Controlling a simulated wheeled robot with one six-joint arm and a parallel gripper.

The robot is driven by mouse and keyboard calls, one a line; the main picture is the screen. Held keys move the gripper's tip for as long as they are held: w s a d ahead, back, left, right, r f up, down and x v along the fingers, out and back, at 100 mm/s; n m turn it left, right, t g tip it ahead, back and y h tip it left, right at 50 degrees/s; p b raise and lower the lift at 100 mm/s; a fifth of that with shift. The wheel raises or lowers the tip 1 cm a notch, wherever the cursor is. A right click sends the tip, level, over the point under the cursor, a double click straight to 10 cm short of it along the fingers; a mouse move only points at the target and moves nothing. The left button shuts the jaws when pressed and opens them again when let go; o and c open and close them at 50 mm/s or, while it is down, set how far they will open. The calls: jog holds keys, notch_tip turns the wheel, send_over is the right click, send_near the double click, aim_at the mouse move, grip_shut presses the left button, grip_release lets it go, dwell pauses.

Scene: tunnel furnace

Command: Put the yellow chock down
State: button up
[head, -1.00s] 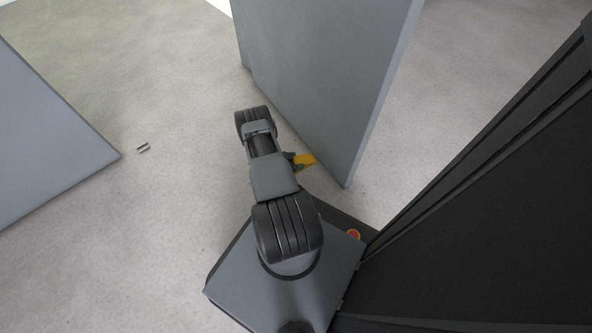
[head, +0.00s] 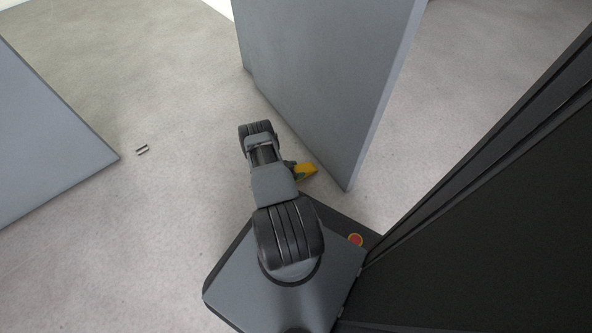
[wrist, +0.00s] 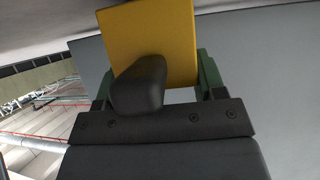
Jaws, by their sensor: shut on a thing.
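The yellow chock (head: 306,171) is beside my arm in the head view, close to the lower edge of the grey upright panel. Whether it touches the panel or the floor cannot be told. In the wrist view the chock (wrist: 178,42) shows as a yellow block at the top, between the green fingers of my gripper (wrist: 155,78). My gripper is shut on it. A dark rounded piece covers its lower middle part. In the head view my gripper (head: 294,170) is mostly hidden behind the arm.
The grey upright panel (head: 325,80) stands just beyond and right of the chock. Another grey panel (head: 45,140) stands at the left. A small metal piece (head: 142,150) lies on the floor. Bare floor (head: 185,200) is open left of my arm.

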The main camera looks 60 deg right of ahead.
jog(key=shift+f, duration=0.25)
jog(key=o, duration=1.2)
jog(key=shift+f, duration=0.1)
